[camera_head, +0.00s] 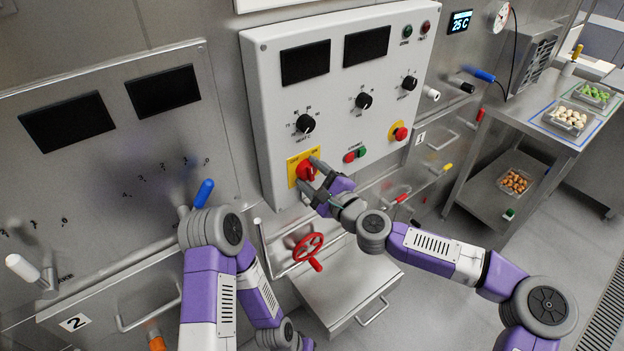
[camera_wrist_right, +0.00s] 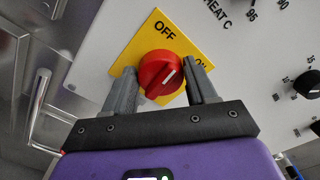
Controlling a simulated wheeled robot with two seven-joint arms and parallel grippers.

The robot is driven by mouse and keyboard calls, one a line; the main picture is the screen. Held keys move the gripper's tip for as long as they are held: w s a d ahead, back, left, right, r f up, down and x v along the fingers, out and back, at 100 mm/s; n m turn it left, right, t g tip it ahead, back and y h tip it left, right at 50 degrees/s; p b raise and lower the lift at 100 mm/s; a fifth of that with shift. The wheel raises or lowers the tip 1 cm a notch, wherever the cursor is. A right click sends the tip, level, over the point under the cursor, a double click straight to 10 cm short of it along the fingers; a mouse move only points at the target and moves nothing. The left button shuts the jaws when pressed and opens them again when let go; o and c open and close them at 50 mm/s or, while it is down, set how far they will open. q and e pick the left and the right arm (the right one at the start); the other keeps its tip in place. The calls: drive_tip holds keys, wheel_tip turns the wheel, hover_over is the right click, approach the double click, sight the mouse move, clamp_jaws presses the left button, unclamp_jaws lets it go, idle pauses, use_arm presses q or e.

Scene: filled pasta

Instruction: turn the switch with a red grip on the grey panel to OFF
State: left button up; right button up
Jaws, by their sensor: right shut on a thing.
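The switch's red grip (camera_head: 304,173) sits on a yellow plate (camera_head: 292,164) at the lower left of the light grey panel (camera_head: 262,100). In the right wrist view the red grip (camera_wrist_right: 160,76) fills the space between the fingers. Its white mark slants up and right, toward the partly hidden ON label (camera_wrist_right: 201,63); the OFF label (camera_wrist_right: 165,31) is above the grip. My right gripper (camera_head: 308,174) is shut on the red grip, one finger on each side. My left arm shows at the lower left, but its gripper is not in view.
Black dials (camera_head: 305,123) and a red button on yellow (camera_head: 400,133) share the panel. Below it are a red handwheel (camera_head: 308,247) and a metal box (camera_head: 350,295). A blue-handled lever (camera_head: 203,193) stands near my left arm. A bench with food trays (camera_head: 565,120) is at right.

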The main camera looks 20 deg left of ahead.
drive_tip(key=n+b, duration=0.2)
drive_tip(key=n, duration=0.2)
drive_tip(key=shift+s+f+n+b, duration=0.1)
drive_tip(key=shift+f+n+b, duration=0.05)
drive_tip(key=shift+n+b, duration=1.2)
drive_tip(key=shift+n, duration=0.35)
drive_tip(key=o, duration=1)
drive_tip(key=shift+p+v, duration=0.3)
drive_tip(key=shift+v, duration=3.45)
